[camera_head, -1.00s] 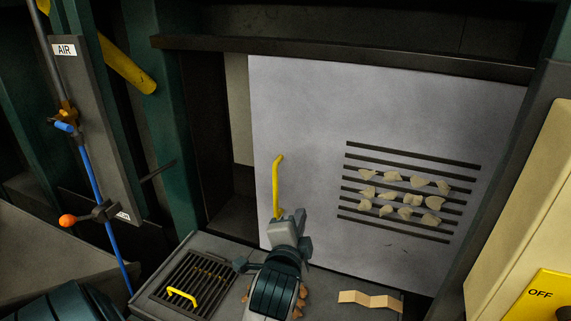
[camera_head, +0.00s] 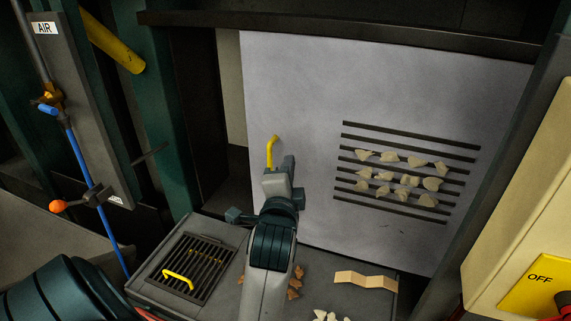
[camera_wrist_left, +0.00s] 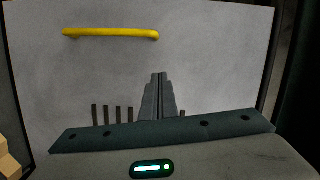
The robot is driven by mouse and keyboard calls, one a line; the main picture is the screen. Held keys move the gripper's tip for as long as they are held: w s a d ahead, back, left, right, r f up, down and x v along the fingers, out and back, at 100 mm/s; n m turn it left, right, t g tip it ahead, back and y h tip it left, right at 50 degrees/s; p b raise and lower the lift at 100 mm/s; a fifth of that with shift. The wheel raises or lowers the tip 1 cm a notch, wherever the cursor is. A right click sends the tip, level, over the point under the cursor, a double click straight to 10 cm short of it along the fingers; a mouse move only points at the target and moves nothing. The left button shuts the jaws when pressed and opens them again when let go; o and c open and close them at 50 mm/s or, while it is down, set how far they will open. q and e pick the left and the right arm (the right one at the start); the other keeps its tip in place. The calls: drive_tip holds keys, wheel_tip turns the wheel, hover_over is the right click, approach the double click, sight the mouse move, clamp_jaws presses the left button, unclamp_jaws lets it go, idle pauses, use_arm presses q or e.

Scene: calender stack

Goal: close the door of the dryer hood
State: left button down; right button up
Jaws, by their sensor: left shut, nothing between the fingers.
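The dryer hood door (camera_head: 290,85) is a large pale grey panel with dark slots. It stands inside a dark frame, with an open gap between its left edge and the left post. Its yellow handle (camera_head: 271,150) is upright near the left edge; the lower part is hidden behind my gripper. My left gripper (camera_head: 289,162) is shut and empty, just right of the handle in the head view. In the left wrist view the handle (camera_wrist_left: 110,33) lies beyond the shut fingertips (camera_wrist_left: 158,76), apart from them in the picture. Contact with the door cannot be told. My right gripper is not in view.
Pale scraps (camera_head: 405,179) cling around the slots. A grate with a yellow handle (camera_head: 178,280) lies in the ledge at lower left. A folded tan strip (camera_head: 365,280) and brown bits (camera_head: 295,283) lie on the ledge. A cream box with an OFF label (camera_head: 540,280) stands right.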

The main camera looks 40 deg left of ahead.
sight(281, 137)
use_arm(q)
drive_tip(key=p+x, duration=0.2)
drive_tip(key=x, duration=0.7)
drive_tip(key=shift+w+a+r, duration=0.15)
drive_tip(key=a, duration=0.1)
drive_tip(key=a+p, duration=0.1)
drive_tip(key=s+a, duration=0.1)
drive_tip(key=shift+s+f, duration=0.1)
drive_tip(key=shift+f, duration=0.3)
drive_tip(key=shift+s+a, duration=0.15)
drive_tip(key=shift+a, duration=0.15)
drive_tip(key=shift+f, duration=0.15)
